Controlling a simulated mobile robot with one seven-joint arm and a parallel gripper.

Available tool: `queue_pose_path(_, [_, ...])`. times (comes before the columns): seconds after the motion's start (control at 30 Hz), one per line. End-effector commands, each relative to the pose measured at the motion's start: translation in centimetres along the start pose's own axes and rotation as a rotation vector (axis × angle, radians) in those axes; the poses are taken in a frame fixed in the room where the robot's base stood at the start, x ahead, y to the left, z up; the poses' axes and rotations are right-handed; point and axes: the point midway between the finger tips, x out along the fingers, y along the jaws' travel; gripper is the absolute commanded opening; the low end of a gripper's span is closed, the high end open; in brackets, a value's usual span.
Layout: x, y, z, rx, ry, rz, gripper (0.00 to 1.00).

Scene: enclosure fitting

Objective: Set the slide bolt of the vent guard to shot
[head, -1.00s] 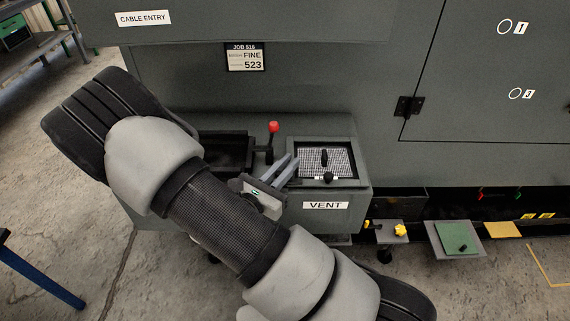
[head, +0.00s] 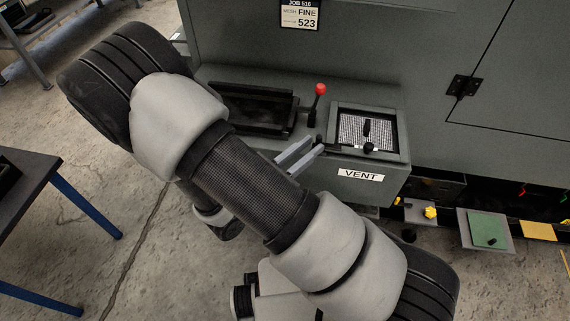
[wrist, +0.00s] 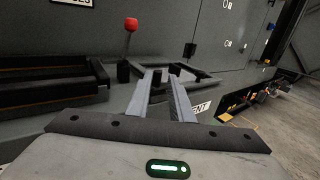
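The vent guard (head: 352,128) is a square mesh panel in a grey frame on top of the box labelled VENT. I cannot tell the bolt's exact position. My gripper (head: 312,148) is left of the guard, close to the box's front edge, with its fingers pointing towards it. In the wrist view the fingers (wrist: 164,84) are apart with nothing held; the guard's frame (wrist: 205,77) is beyond them, partly hidden.
A red-knobbed lever (head: 320,89) stands left of the guard, close to my fingers. A dark open tray (head: 250,108) is further left. The grey cabinet wall rises behind. A table (head: 28,190) stands at the left. Green (head: 487,229) and yellow plates lie lower right.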

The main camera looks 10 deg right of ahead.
Motion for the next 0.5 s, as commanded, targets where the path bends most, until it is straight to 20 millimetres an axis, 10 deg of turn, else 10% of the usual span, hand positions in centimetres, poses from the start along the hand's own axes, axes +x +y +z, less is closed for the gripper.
queue_pose_path(0.5, [-8.4,-0.1,0.0,0.000,0.000,-0.001,0.20])
